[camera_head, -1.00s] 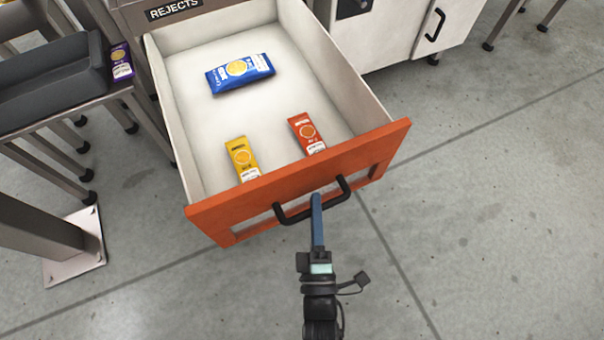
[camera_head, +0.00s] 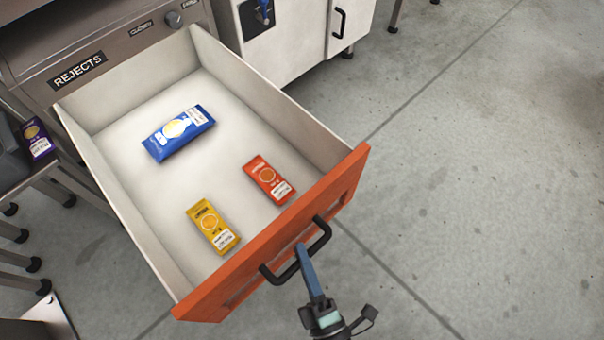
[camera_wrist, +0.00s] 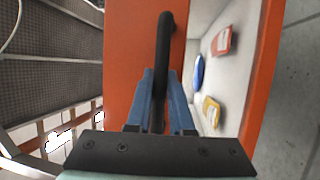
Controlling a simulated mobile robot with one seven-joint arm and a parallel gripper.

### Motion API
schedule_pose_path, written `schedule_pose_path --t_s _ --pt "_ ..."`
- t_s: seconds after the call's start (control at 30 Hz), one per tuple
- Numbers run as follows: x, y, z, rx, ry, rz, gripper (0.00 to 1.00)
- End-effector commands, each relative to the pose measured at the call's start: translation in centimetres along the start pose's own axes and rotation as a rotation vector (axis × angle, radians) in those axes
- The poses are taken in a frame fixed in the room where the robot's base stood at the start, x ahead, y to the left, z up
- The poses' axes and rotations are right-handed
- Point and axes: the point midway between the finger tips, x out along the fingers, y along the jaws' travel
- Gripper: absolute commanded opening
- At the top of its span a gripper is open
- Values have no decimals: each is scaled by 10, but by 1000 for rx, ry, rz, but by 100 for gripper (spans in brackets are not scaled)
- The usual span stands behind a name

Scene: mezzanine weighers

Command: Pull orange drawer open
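The orange-fronted drawer (camera_head: 338,192) stands far out of the cabinet, its white inside in full view in the head view. Its black bar handle (camera_head: 321,238) is on the orange front, and the handle also shows upright in the wrist view (camera_wrist: 164,45). My gripper (camera_head: 303,256) is at the middle of the handle. In the wrist view my gripper's blue fingers (camera_wrist: 160,92) lie on either side of the bar, close against it. In the drawer lie a blue packet (camera_head: 178,132), a red packet (camera_head: 269,180) and a yellow packet (camera_head: 212,227).
The grey cabinet with a REJECTS label (camera_head: 80,70) is behind the drawer. A white cabinet (camera_head: 300,45) stands beyond it. A table with a purple packet (camera_head: 37,139) is at the left. The concrete floor at the right is clear.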

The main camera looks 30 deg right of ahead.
Motion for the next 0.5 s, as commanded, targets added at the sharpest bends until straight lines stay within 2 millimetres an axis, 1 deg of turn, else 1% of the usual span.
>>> schedule_pose_path --t_s 0.03,0.1,0.17,0.5 --pt "0 0 -1 1 2 -1 27" --pt "0 0 -1 0 2 -1 40" --pt "0 0 -1 0 1 -1 50" --pt "0 0 0 0 0 0 50"
